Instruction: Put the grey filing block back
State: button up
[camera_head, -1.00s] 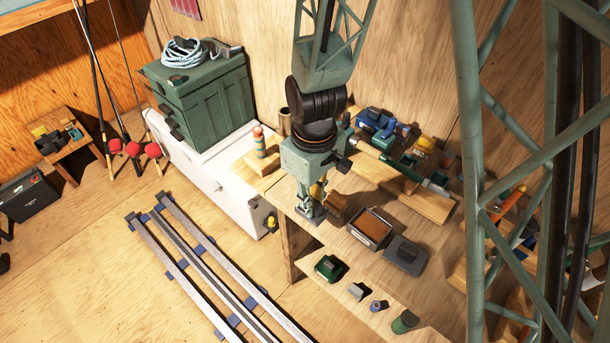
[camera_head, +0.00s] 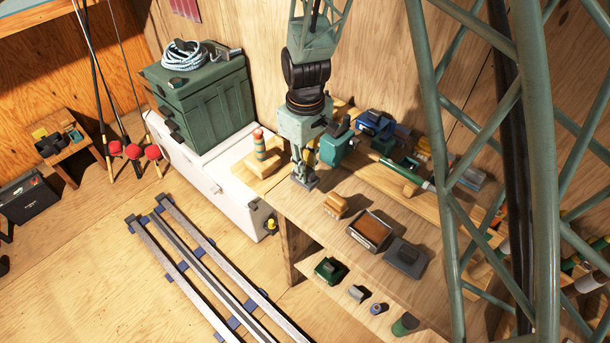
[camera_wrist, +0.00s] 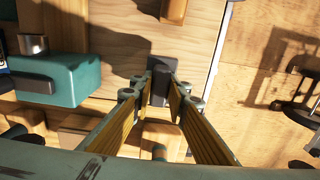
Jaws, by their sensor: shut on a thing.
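The grey filing block (camera_head: 305,182) is at my gripper's tips, over the left end of the wooden bench. In the wrist view the dark grey block (camera_wrist: 161,70) sits between the two fingertips. My gripper (camera_head: 301,172) is shut on it and points down, and it also shows in the wrist view (camera_wrist: 160,88). I cannot tell whether the block touches the bench top. Part of the block is hidden by the fingers.
A striped float (camera_head: 259,146) stands at left.

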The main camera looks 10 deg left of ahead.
dwell(0.3)
jog(key=shift+w+a, duration=0.15)
jog(key=shift+w, duration=0.3)
jog(key=shift+f, duration=1.75)
jog(key=shift+f+b, duration=0.15)
jog(key=shift+b, duration=0.15)
jog(key=o, duration=0.8)
jog(key=shift+r, duration=0.2)
jog(key=shift+r+p, duration=0.6)
jog(key=shift+r, duration=5.35)
